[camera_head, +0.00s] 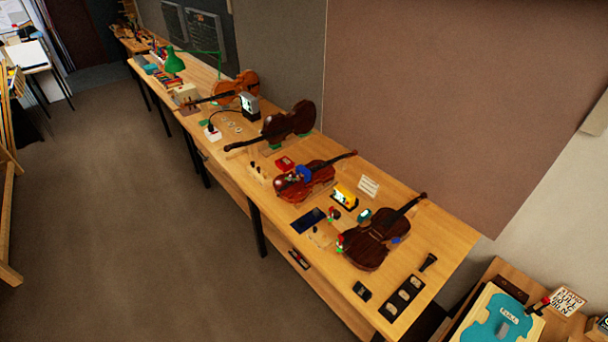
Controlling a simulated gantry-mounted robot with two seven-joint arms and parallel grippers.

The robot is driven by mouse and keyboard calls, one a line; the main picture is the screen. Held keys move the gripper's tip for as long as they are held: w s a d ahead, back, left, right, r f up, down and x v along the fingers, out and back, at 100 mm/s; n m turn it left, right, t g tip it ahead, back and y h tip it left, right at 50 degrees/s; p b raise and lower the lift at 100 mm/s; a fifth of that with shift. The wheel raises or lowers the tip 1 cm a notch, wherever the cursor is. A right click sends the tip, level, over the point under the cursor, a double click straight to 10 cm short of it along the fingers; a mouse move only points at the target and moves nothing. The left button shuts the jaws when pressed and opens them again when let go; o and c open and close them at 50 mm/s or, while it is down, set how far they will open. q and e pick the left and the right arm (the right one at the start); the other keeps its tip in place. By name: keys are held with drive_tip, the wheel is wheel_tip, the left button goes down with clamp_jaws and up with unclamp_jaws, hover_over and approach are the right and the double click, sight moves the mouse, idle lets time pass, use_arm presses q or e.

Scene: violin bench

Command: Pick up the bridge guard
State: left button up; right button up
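I cannot tell for certain which item is the bridge guard; everything on the bench is small at this distance. A dark brown violin (368,249) lies near the bench's right end, with a small green round item (364,215) beside it. A redder violin (318,178) lies farther left with a blue item (303,173) on its body. A small red item (285,163) lies on the bench just behind that violin. Neither of my grippers is in view.
The long wooden bench (455,240) runs from the far left to the right along a wall. A black tray (401,298), a yellow item (345,196) and a dark blue mat (308,217) lie on it. The floor (150,240) before the bench is clear.

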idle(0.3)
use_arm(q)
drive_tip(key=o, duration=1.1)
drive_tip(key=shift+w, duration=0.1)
